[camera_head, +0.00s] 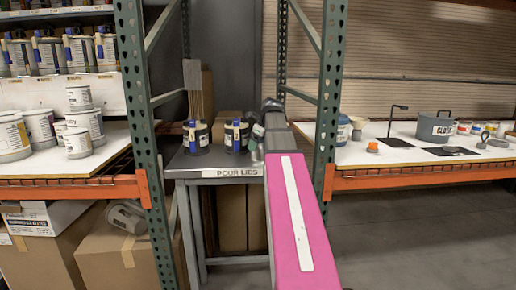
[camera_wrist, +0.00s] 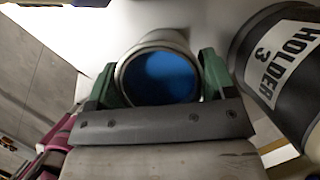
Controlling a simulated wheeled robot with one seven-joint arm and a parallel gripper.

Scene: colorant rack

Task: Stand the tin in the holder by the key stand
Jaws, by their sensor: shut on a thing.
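The tin (camera_wrist: 158,78) is a round can with a pale rim and a blue inside, seen end-on in the wrist view. My gripper (camera_wrist: 156,82) has its green fingers on either side of the tin, shut on it. A black cylinder labelled HOLDER 3 (camera_wrist: 272,70) stands close beside it at the right, apart from the tin. In the head view my pink arm reaches to the small POUR LIDS table and hides most of the gripper. Two dark containers with white labels and blue-and-yellow tops (camera_head: 196,138) stand on that table. I cannot pick out the key stand for certain.
The POUR LIDS table (camera_head: 217,173) stands between green rack posts (camera_head: 328,90). The right bench (camera_head: 356,155) carries a black bent stand (camera_head: 392,122), a grey GLOVES bucket (camera_head: 436,128) and small cups. The left shelf holds several white tins (camera_head: 80,128).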

